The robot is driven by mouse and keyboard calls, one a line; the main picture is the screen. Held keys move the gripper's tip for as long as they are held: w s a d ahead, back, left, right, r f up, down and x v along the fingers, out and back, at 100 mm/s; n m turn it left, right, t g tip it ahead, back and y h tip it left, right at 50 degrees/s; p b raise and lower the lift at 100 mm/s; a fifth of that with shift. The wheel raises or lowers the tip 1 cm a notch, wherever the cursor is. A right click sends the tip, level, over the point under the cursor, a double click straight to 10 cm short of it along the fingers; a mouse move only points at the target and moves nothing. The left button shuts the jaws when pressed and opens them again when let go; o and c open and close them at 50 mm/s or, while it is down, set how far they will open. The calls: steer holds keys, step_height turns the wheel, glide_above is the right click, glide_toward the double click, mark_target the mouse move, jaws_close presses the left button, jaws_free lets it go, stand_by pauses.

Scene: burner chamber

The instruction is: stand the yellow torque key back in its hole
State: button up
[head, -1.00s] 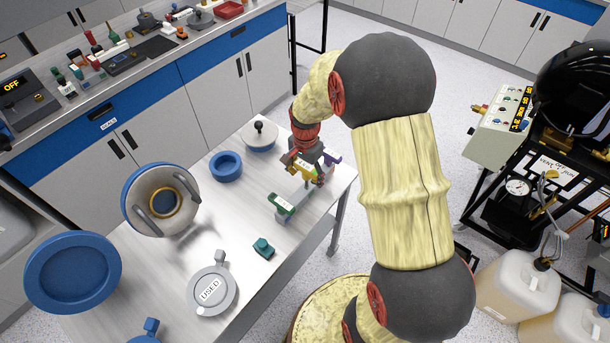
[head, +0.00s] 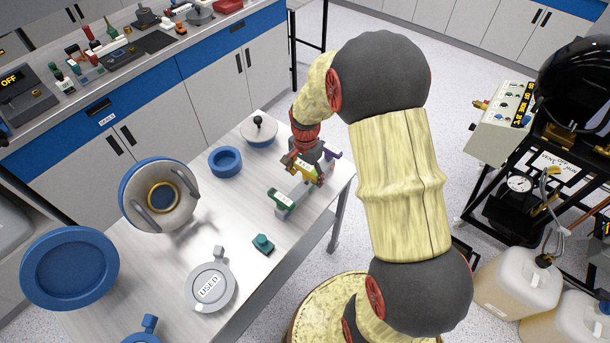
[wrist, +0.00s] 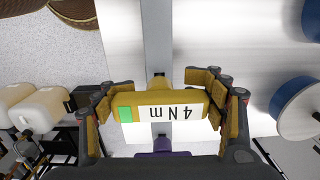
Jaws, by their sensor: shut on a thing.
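My gripper (head: 304,170) is shut on the yellow torque key, at the far right part of the table. In the wrist view the key's yellow handle (wrist: 165,108), with a "4 Nm" label and a green patch, lies between the two fingers. The key is over a grey rack (wrist: 158,35). A green key (head: 283,199) stands at the near end of the rack and a purple key (head: 332,153) at the far end. The purple key also shows at the bottom of the wrist view (wrist: 162,154). The key's lower end and its hole are hidden, so I cannot tell whether it is in.
A blue ring (head: 225,161) and a white lid with a black knob (head: 259,130) stand left of the rack. A small teal piece (head: 263,243) and a grey disc marked "USED" (head: 211,287) lie nearer. The table's right edge is close to the rack.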

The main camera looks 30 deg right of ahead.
steer(key=shift+f+b, duration=0.4)
steer(key=shift+f, duration=0.45)
steer(key=o, duration=2.3)
steer(key=shift+o, duration=0.2)
steer(key=shift+r, duration=0.1)
step_height(320, 180, up, 12)
steer(key=shift+f, duration=0.1)
